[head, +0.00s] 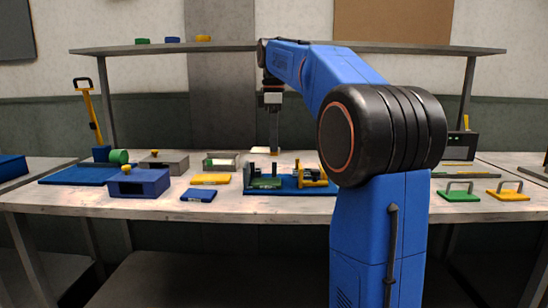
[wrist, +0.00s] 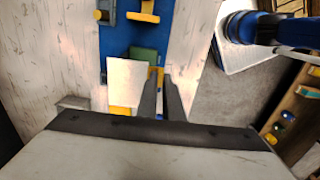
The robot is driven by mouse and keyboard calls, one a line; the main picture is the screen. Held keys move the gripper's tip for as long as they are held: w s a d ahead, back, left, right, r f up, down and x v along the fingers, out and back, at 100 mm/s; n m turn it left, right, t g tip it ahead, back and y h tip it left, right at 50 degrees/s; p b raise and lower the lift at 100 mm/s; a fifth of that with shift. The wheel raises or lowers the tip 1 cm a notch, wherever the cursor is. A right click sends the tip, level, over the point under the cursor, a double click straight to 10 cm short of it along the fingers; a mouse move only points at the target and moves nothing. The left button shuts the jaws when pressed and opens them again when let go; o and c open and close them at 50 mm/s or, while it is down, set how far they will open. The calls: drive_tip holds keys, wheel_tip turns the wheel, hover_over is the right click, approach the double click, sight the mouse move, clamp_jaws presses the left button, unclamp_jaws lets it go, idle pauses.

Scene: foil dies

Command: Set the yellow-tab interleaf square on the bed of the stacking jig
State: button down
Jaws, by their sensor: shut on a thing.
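My gripper (head: 275,152) is shut on the yellow tab of a pale, thin interleaf (head: 259,150), above the table. In the wrist view the interleaf (wrist: 126,82) extends left from my fingertips (wrist: 161,85), with its yellow tab (wrist: 156,74) at them. The stacking jig (head: 290,191) has a blue base, a green bed (head: 266,183) and a yellow clamp-like part (head: 312,178). In the wrist view the blue base (wrist: 117,40) runs beneath the interleaf, which hides part of it. Some green (wrist: 144,54) shows beyond the sheet's edge. The sheet appears apart from the bed.
Left of the jig are a yellow plate (head: 210,179), a small blue block (head: 198,195), a tray (head: 221,163) and a blue box (head: 138,184). Green (head: 459,196) and yellow (head: 508,196) handled plates lie right. A shelf (head: 200,48) spans above. Bare table shows at front left.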

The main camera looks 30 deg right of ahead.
sight(273, 155)
drive_tip(key=shift+f, duration=2.15)
drive_tip(key=shift+f, duration=0.2)
drive_tip(key=c, duration=1.9)
unclamp_jaws()
wheel_tip(273, 155, up, 12)
drive_tip(key=shift+r, duration=0.25)
drive_tip(key=shift+a, duration=0.1)
